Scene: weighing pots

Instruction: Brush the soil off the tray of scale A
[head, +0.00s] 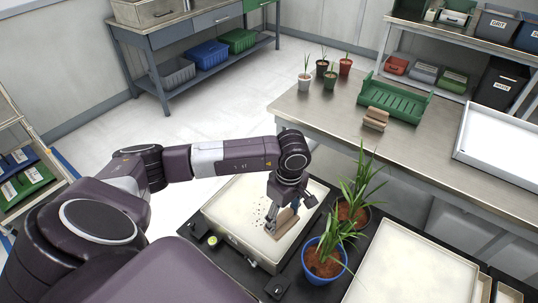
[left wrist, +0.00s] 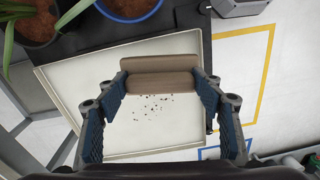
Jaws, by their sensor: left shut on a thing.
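A scale's cream tray (head: 232,208) stands on the dark bench, with dark soil specks (head: 262,210) scattered on it; I cannot read which letter the scale bears. My left gripper (head: 284,203) reaches down over the tray and is shut on a tan brush (head: 289,224). In the left wrist view the brush (left wrist: 160,62) lies between the two fingers, and the soil specks (left wrist: 150,106) are beside it on the pale tray (left wrist: 68,88). I cannot tell whether the brush touches the tray. My right gripper is not in view.
Two leafy plants stand close to the tray, one in a blue pot (head: 324,262) and one in a dark pot (head: 352,212). A second pale tray (head: 410,268) is at the right. The steel table (head: 330,105) behind holds small pots, a green rack (head: 395,97) and a wooden block (head: 375,119).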

